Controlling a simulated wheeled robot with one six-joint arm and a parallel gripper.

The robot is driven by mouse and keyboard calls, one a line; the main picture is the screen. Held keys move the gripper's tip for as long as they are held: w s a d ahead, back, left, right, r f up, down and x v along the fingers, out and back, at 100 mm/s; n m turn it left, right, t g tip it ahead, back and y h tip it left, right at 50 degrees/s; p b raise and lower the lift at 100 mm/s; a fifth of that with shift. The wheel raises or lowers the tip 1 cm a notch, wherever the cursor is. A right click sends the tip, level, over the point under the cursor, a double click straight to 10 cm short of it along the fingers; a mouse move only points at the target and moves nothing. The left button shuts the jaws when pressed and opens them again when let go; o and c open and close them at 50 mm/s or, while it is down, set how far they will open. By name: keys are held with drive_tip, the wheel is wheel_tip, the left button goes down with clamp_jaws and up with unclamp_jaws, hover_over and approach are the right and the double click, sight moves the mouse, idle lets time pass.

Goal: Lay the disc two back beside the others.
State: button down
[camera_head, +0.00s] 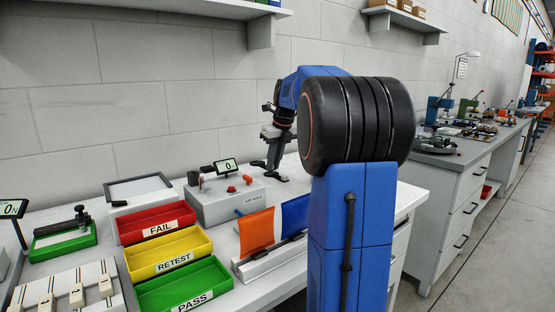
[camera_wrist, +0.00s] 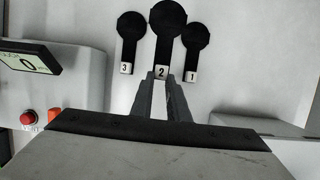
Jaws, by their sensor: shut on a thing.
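Disc two (camera_wrist: 168,20) is a black round paddle with a white tag marked 2. In the wrist view my gripper (camera_wrist: 161,76) is shut on its tag end. It looks larger than its neighbours, so it seems held a little above the bench. Disc three (camera_wrist: 131,27) lies to its left and disc one (camera_wrist: 195,38) to its right, both on the pale bench top. Disc two's head slightly overlaps disc one's in the picture. In the head view my gripper (camera_head: 274,158) points down over the bench; the dark discs there are small and partly hidden by my arm.
A grey AIR HOLD box (camera_head: 225,203) with a display stands left of my gripper. Red FAIL (camera_head: 157,232), yellow RETEST (camera_head: 172,256) and green PASS (camera_head: 190,292) trays sit nearer. Orange (camera_head: 257,230) and blue panels stand in a rack.

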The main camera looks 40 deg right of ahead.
drive_tip(key=shift+a+f, duration=0.1)
drive_tip(key=shift+f, duration=1.65)
drive_tip(key=shift+f, duration=1.2)
idle(0.6)
drive_tip(key=c, duration=1.6)
unclamp_jaws()
drive_tip(key=v, duration=1.7)
drive_tip(key=shift+s+r, duration=0.1)
drive_tip(key=shift+r, duration=0.1)
